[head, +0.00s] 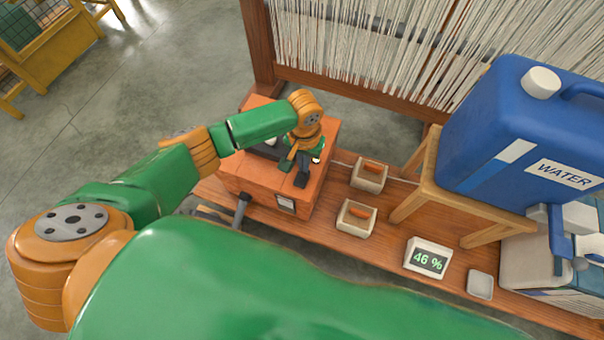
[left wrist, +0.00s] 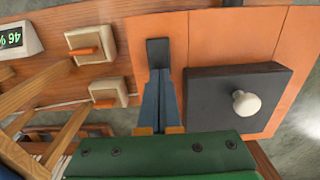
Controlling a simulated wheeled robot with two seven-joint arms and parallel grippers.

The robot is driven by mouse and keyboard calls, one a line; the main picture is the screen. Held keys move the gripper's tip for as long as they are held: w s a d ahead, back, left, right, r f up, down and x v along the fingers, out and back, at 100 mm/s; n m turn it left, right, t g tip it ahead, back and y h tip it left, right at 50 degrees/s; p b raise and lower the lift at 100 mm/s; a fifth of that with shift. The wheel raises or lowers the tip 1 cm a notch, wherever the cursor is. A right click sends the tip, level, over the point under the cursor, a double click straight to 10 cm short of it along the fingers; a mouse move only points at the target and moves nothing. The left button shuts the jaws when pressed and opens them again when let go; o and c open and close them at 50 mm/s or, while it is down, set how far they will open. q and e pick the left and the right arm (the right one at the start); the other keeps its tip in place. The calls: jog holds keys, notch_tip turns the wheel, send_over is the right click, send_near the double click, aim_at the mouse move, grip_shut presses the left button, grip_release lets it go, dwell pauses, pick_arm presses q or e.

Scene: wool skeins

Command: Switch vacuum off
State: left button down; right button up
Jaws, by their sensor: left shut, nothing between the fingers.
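An orange box (head: 254,186) stands on a wooden board, under my left gripper. On its top is a black plate with a white knob (left wrist: 246,103), in the left wrist view. Two cream switch boxes with orange rockers, a far one (head: 368,176) and a near one (head: 356,218), sit to its right in the head view. No label I can read says which control belongs to the vacuum. My left gripper (head: 301,180) is shut and empty, fingers pointing down over the box top beside the black plate. Whether its tips touch the box is unclear. My right gripper is not in view.
A display reading 46 % (head: 428,258) sits on the board (head: 385,244). A blue water jug (head: 505,130) stands on a wooden stool (head: 425,200) at the right. A loom with pale threads (head: 370,50) rises behind. Grey floor lies open at left.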

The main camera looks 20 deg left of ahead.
pick_arm(q)
jog(key=shift+f+b, duration=0.55)
jog(key=shift+f, duration=0.35)
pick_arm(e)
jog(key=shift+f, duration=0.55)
pick_arm(q)
notch_tip(320, 180, up, 7)
jog(key=p, duration=0.8)
jog(key=shift+r+p, duration=0.15)
jog(key=shift+p, duration=0.25)
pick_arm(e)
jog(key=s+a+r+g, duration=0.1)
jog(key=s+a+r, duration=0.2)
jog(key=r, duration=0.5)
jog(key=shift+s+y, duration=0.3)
